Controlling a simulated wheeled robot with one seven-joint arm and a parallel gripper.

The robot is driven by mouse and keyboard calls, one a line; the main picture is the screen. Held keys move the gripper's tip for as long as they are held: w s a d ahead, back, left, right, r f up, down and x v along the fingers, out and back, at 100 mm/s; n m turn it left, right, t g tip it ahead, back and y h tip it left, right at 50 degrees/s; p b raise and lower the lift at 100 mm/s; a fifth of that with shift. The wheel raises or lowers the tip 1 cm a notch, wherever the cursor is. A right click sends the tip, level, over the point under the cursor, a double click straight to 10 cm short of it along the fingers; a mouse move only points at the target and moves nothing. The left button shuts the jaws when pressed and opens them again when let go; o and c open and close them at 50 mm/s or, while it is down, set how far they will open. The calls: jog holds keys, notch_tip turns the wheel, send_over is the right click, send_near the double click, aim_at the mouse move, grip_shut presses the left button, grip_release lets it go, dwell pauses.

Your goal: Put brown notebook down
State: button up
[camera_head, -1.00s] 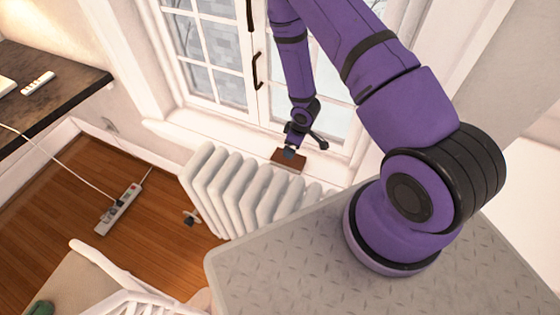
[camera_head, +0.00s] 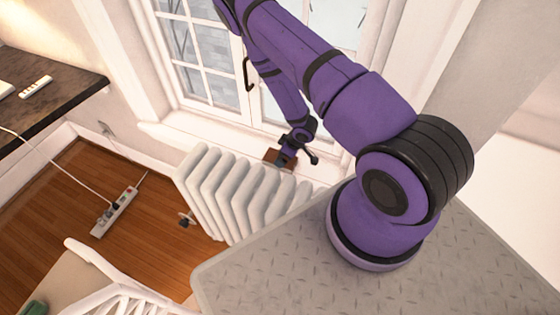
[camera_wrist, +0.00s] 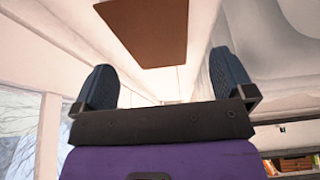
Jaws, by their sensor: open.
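The brown notebook (camera_head: 271,156) lies on the white window sill behind the radiator in the head view, partly hidden by my gripper (camera_head: 286,160). In the wrist view the notebook (camera_wrist: 148,28) is a flat brown rectangle at the top, cut off by the frame edge. My gripper (camera_wrist: 164,62) is open there, its two dark blue fingers spread wide with nothing between them. The notebook lies beyond the fingertips and appears apart from them.
A white ribbed radiator (camera_head: 228,190) stands in front of the sill (camera_head: 190,138). The window (camera_head: 205,75) with dark handles is close behind my gripper. A dark desk (camera_head: 45,95) is at left, with a power strip (camera_head: 115,212) on the wooden floor below.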

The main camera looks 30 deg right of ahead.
jog(key=x, duration=0.5)
jog(key=shift+d, duration=0.2)
jog(key=c, duration=1.1)
jog(key=shift+o, duration=0.2)
jog(key=shift+r, duration=0.15)
notch_tip(320, 180, up, 10)
